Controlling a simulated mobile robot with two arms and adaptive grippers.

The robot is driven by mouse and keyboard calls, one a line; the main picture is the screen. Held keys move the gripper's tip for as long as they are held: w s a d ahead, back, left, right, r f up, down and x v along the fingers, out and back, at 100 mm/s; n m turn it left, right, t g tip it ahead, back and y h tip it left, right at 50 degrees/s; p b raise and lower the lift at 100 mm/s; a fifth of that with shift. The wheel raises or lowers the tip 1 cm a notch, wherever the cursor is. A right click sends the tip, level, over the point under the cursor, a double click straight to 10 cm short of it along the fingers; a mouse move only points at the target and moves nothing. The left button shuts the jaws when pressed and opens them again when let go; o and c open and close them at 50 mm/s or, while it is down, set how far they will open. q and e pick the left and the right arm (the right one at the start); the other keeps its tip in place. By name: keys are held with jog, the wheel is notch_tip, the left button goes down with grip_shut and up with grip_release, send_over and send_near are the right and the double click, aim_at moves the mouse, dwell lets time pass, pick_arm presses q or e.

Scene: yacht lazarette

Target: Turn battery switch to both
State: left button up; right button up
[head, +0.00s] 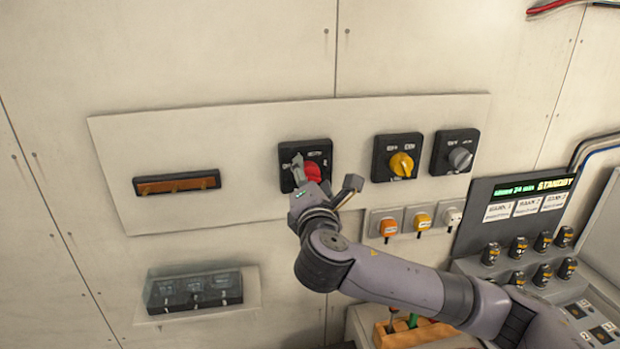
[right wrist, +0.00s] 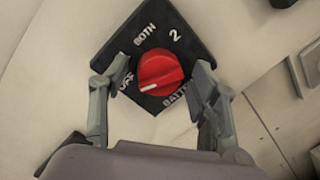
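The battery switch is a red round knob (head: 312,172) on a black square plate (head: 319,150), left of the other switches on the wall panel. In the right wrist view the red knob (right wrist: 158,70) shows a white mark at its lower left, towards the word OFF. BOTH and 2 are printed on the plate (right wrist: 158,22) above the knob. My right gripper (head: 325,173) is at the switch, its fingers apart. In the right wrist view my right gripper (right wrist: 160,72) has one finger either side of the knob, with visible gaps. My left gripper is not in view.
A yellow knob (head: 402,164) and a grey knob (head: 460,158) sit to the right. An orange-brown strip (head: 178,184) is to the left, and a clear-covered box (head: 195,290) lies below.

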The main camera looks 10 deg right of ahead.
jog(key=c, duration=1)
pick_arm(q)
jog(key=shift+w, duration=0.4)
pick_arm(e)
jog(key=shift+c, duration=0.2)
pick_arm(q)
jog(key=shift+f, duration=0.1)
pick_arm(e)
jog(key=shift+f, duration=0.1)
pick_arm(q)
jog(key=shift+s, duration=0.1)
pick_arm(e)
jog(key=shift+d+m+g+y, duration=0.1)
jog(key=shift+m+g+y, duration=0.25)
jog(key=shift+m, duration=2.35)
jog(key=shift+a+m+g+y, duration=0.1)
jog(key=shift+m+y, duration=0.4)
jog(key=shift+m, duration=2.2)
jog(key=shift+d+m+g+y, duration=0.1)
jog(key=shift+m+g+y, duration=0.25)
jog(key=shift+m, duration=2.35)
